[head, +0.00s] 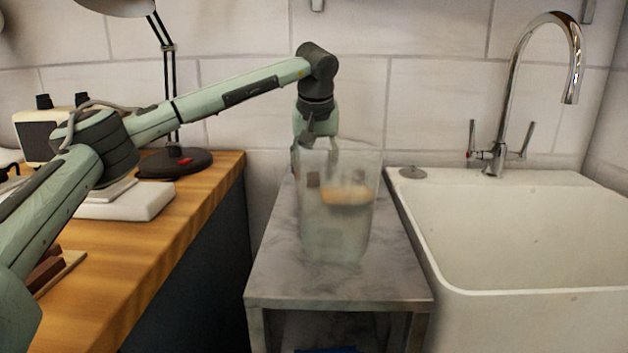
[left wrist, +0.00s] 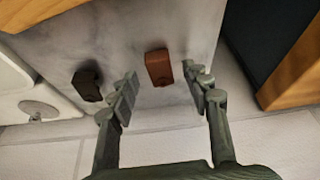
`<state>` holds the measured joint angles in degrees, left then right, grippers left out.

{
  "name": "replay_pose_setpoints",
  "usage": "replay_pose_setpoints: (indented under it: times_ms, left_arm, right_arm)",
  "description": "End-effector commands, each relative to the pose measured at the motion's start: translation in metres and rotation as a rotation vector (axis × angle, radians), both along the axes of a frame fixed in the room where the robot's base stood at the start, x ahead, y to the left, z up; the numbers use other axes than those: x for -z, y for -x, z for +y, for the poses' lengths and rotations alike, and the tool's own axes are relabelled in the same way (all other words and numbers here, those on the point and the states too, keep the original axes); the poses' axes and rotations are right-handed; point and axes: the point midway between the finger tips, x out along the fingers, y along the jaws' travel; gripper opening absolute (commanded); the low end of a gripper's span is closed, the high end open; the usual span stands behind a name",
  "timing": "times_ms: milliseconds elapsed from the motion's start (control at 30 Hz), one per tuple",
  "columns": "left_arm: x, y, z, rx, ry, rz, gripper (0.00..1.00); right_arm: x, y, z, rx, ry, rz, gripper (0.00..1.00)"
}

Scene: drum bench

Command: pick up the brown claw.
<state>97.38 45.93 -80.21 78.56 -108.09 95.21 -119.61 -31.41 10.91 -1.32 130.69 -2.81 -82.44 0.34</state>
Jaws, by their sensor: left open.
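In the left wrist view a small reddish-brown block-like piece (left wrist: 159,67), which I take for the brown claw, lies on the grey marble top. A darker, nearly black-brown piece (left wrist: 87,84) lies left of it, outside the fingers. My left gripper (left wrist: 162,86) is open and empty, with the reddish-brown piece showing between its fingertips. In the head view my left gripper (head: 318,145) points down behind a translucent vessel (head: 337,235). An orange-brown shape (head: 345,195) and a small dark shape (head: 313,180) show blurred through the vessel. My right gripper is in neither view.
The vessel stands on the narrow marble-topped stand (head: 275,285). A white sink (head: 520,225) with a chrome faucet (head: 497,160) is on the right. A wooden bench (head: 195,215) with a lamp (head: 172,163) is on the left. The stand's front is clear.

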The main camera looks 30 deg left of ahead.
Motion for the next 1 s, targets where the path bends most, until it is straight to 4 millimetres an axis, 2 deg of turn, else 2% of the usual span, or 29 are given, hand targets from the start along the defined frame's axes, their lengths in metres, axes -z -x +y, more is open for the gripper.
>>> replay_pose_setpoints:
  times_ms: [300,700,1000]
  left_arm:
    - [0.0062,-0.0020,0.0016,-0.001,0.000,0.000,0.48]
    - [0.0058,-0.0020,0.0014,0.000,0.000,0.000,0.00]
    - [0.0036,-0.0022,0.0013,-0.001,0.001,-0.002,0.00]
  right_arm:
    - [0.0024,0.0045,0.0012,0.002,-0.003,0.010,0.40]
    - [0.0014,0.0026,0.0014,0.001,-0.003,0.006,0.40]
    - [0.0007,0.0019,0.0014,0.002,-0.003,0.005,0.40]
